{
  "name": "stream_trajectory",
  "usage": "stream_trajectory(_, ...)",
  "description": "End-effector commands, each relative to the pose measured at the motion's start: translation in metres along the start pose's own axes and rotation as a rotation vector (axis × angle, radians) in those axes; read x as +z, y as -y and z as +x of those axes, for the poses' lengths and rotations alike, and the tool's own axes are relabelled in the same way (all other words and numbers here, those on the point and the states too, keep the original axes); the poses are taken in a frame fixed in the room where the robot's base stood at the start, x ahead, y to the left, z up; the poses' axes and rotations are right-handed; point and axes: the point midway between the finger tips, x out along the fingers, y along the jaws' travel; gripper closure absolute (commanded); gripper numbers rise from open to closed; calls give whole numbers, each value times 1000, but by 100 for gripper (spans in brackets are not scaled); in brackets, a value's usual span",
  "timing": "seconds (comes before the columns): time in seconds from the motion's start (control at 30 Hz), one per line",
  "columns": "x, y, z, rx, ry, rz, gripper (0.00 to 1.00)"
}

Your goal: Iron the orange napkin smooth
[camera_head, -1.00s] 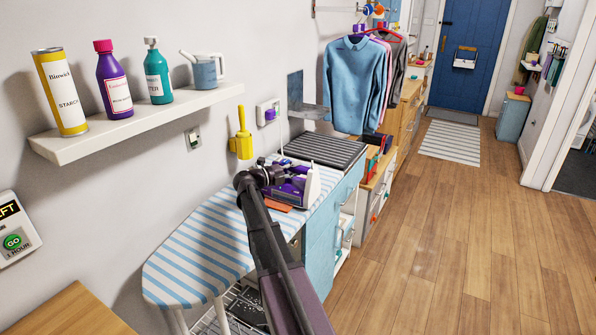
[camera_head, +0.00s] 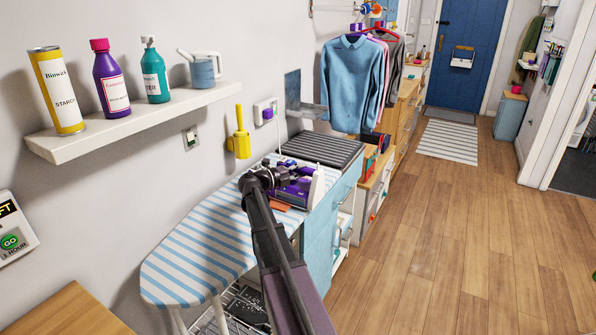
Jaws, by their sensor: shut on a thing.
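The purple and white iron (camera_head: 304,188) is at the far end of the blue-and-white striped ironing board (camera_head: 190,262). My gripper (camera_head: 280,178) is at the iron, shut on it; my wrist and arm hide the fingertips and much of the iron. A small strip of the orange napkin (camera_head: 281,206) shows on the board just below the iron. The rest of the napkin is hidden behind the iron and my arm, so I cannot tell how creased it is or whether the iron touches it.
A dark ribbed rack (camera_head: 325,149) on a light blue cabinet (camera_head: 322,240) stands just beyond the board. A wall shelf (camera_head: 140,122) with bottles hangs above left. A yellow holder (camera_head: 238,144) is on the wall. The near board is bare; the wooden floor (camera_head: 450,240) is clear.

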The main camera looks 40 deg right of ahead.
Motion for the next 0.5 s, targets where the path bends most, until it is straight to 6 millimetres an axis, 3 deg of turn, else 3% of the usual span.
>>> stream_trajectory(0.27,-1,0,0,2,-3,0,100)
stream_trajectory(0.5,1,13,0,1,-2,0,100)
